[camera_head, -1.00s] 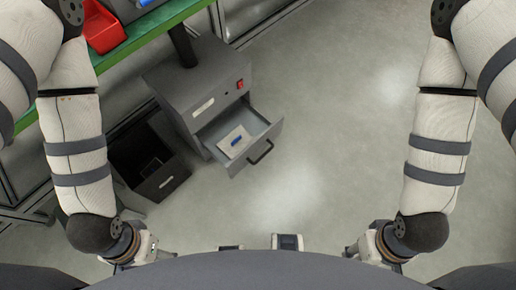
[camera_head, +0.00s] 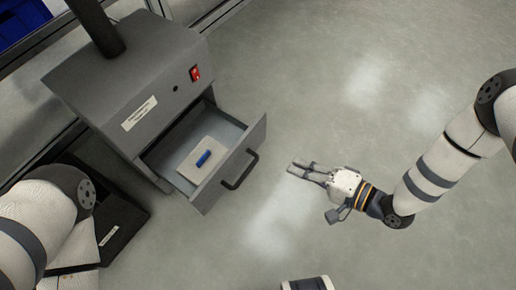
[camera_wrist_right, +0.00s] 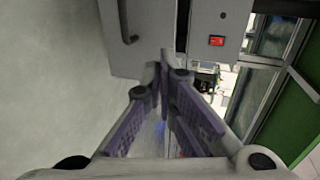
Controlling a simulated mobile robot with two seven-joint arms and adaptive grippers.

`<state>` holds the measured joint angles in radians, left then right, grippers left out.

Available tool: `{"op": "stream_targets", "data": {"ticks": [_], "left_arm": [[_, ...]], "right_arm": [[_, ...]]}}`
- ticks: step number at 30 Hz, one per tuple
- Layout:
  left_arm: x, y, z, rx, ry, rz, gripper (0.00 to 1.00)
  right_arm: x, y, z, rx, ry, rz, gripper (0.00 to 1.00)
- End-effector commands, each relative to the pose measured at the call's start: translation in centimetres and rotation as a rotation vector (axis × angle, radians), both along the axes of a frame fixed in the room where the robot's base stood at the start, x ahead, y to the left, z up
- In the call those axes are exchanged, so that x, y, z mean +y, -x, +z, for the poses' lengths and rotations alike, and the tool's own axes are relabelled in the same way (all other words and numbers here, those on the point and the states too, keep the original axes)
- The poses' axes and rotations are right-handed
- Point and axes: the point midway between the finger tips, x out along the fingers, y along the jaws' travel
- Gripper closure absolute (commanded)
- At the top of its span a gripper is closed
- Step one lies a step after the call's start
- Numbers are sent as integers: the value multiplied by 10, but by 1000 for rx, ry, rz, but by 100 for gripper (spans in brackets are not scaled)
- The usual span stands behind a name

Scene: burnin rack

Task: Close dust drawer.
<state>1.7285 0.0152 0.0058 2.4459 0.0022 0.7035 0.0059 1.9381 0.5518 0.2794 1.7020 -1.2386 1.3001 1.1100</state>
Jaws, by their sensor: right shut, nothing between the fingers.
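The dust drawer (camera_head: 222,178) is pulled out of the front of a grey cabinet (camera_head: 132,85). It has a dark bar handle (camera_head: 241,172) on its front. Inside lies a pale flat piece (camera_head: 191,165) with a small blue object (camera_head: 203,158) on it. My right gripper (camera_head: 291,170) is shut and empty, to the right of the drawer front and apart from the handle in the head view. In the right wrist view its fingertips (camera_wrist_right: 163,60) meet below the drawer front (camera_wrist_right: 152,48), with the handle (camera_wrist_right: 128,22) to their upper left. My left gripper is out of view.
A black open bin (camera_head: 112,222) stands on the floor left of the drawer, partly behind my left arm. A red switch (camera_head: 195,73) is on the cabinet front. A blue bin (camera_head: 22,20) shows at upper left. The floor right of the drawer is clear.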

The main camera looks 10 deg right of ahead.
Motion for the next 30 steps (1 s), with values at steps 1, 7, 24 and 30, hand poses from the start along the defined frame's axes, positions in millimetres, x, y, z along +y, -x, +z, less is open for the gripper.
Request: {"op": "stream_targets", "data": {"ticks": [1, 7, 24, 30], "left_arm": [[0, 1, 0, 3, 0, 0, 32], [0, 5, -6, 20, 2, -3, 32], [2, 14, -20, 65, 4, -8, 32], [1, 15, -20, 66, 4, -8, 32]], "right_arm": [[2, -4, 0, -5, -4, 1, 100], [27, -27, -9, -6, -3, 4, 100], [94, -93, -26, -3, 0, 3, 100], [95, -95, -25, -2, 2, 3, 100]]}}
